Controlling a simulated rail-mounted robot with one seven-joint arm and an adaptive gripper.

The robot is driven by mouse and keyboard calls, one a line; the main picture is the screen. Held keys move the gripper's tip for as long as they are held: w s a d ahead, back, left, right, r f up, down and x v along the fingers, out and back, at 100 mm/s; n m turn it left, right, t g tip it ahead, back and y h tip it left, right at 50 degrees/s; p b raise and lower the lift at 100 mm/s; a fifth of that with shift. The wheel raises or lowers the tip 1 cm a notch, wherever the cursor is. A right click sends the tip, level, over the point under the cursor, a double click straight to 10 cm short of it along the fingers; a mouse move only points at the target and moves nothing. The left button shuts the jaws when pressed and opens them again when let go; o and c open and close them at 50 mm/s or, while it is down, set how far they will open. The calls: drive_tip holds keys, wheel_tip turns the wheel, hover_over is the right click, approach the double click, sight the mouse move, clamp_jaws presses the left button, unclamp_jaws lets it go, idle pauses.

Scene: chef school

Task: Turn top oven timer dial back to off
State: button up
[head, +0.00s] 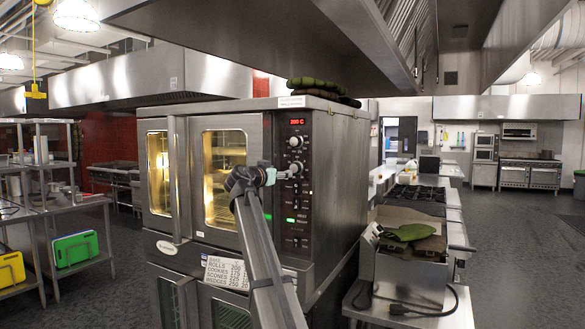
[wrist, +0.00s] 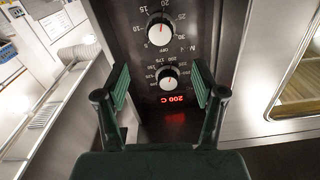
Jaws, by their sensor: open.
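The double-stack oven (head: 335,180) has a dark control panel with a red 200 C display (head: 296,122). Under the display is the temperature dial (head: 295,142), and under that the timer dial (head: 295,167). The wrist view is upside down: the timer dial (wrist: 161,31) is at the top, with minute numbers and OFF around it. The temperature dial (wrist: 168,78) is below it, between the open fingers. My gripper (wrist: 162,85) is open and empty, apart from both dials. I cannot read the timer pointer surely.
The oven's lit glass doors (head: 224,180) are left of the panel. Green and dark cloths (head: 323,88) lie on the oven top. A steel counter with a green mitt (head: 410,232) and a cable stands to the right. A shelf rack (head: 45,200) is at far left.

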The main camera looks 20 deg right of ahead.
sight(294, 168)
drive_tip(key=p+x, duration=0.2)
drive_tip(key=x, duration=0.8)
drive_tip(key=shift+w+d, duration=0.2)
drive_tip(key=c, duration=1.1)
